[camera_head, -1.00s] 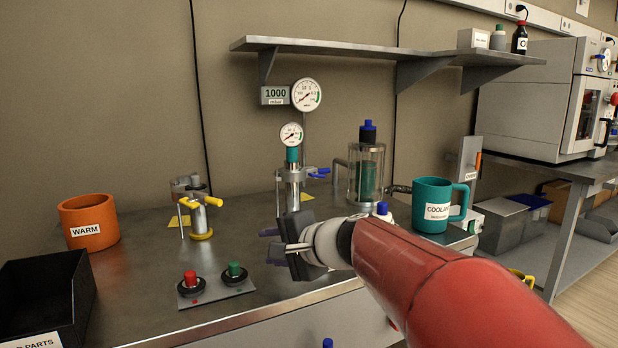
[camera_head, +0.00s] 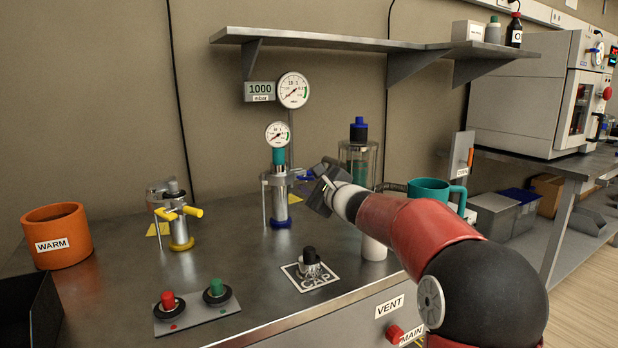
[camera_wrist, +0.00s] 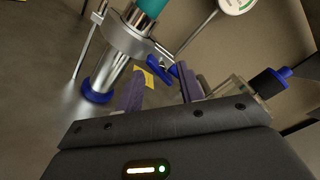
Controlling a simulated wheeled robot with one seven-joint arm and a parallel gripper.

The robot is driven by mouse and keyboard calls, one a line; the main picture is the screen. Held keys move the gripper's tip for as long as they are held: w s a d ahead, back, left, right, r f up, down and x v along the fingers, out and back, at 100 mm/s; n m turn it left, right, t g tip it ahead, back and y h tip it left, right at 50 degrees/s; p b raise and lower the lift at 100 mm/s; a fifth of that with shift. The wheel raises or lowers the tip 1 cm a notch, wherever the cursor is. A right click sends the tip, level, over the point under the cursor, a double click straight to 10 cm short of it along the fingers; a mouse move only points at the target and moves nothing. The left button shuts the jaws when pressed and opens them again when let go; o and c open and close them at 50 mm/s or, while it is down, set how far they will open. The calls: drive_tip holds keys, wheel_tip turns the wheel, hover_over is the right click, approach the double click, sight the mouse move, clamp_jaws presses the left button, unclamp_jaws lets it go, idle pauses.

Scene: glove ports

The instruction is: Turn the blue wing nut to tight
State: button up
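The blue wing nut (camera_head: 304,175) sits on the right side of the clamp (camera_head: 278,178) around a steel column with a teal neck and blue base ring. In the wrist view the wing nut (camera_wrist: 160,69) shows just beyond the gap between my purple fingertips. My gripper (camera_head: 314,188) is beside the clamp, to its right, and hides part of the wing nut in the head view. In the wrist view my gripper (camera_wrist: 160,74) is open, its two fingers apart with nothing held. I cannot tell whether a finger touches the nut.
A yellow-handled column (camera_head: 180,220) stands to the left. A glass vessel (camera_head: 358,160) and a teal mug (camera_head: 428,188) stand behind my arm. A plug on the CAP plate (camera_head: 309,277) and a red and green button panel (camera_head: 195,308) lie in front. A gauge (camera_head: 278,134) sits above the column.

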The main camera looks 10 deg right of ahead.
drive_tip(key=shift+x, duration=0.8)
clamp_jaws()
drive_tip(key=shift+m, duration=0.8)
unclamp_jaws()
